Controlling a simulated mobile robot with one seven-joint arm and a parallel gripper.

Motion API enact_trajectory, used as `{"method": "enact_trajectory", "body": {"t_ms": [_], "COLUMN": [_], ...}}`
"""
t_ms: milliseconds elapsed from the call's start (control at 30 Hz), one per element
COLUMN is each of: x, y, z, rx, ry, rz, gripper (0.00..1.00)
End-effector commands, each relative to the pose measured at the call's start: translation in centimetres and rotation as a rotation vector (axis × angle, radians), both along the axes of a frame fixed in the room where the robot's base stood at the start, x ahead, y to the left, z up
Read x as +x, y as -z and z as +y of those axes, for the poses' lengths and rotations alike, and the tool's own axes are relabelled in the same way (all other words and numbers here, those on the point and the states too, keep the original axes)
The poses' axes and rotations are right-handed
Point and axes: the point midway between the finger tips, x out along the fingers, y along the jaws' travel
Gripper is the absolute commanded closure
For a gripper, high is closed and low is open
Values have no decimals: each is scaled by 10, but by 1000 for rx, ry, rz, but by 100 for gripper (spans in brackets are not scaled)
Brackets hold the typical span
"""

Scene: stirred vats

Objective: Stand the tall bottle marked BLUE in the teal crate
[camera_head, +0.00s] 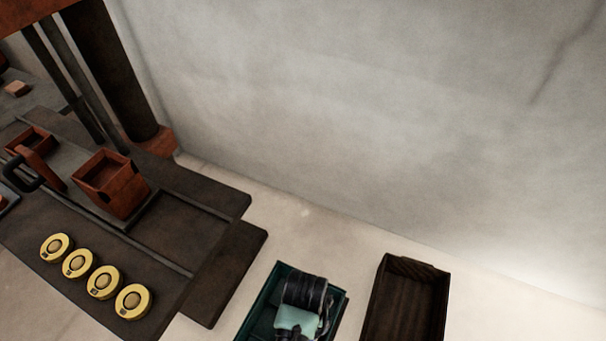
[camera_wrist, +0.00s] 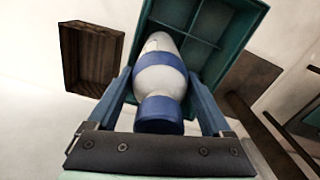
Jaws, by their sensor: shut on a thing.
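The bottle (camera_wrist: 160,55) is white with a blue band and a blue cap; no lettering is readable on it. My gripper (camera_wrist: 158,78) is shut on it, one finger on each side, with the cap end nearest the wrist camera. The teal crate (camera_wrist: 256,22) lies beyond the bottle in the wrist view, its floor split by dividers into compartments. The bottle's far end overlaps the crate's left part; I cannot tell whether it touches the floor. In the head view my arm covers much of the teal crate (camera_head: 258,311) and hides the bottle.
A dark wooden crate (camera_head: 441,300) stands right of the teal crate, with a gap between. At left, a dark bench (camera_head: 205,225) carries rust-red boxes (camera_head: 128,198) and several yellow round pieces (camera_head: 133,301). A pale wall (camera_head: 350,120) rises behind.

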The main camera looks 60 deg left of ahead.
Motion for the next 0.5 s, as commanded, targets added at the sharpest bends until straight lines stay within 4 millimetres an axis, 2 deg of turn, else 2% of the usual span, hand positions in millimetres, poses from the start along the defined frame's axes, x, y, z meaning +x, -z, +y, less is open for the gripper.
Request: {"method": "enact_trajectory", "body": {"t_ms": [133, 333, 500], "x": [1, 0, 1], "y": [10, 37, 38], "z": [1, 1, 1], "rx": [1, 3, 4], "ry": [0, 0, 1], "rz": [-1, -1, -4], "gripper": [100, 100, 100]}}
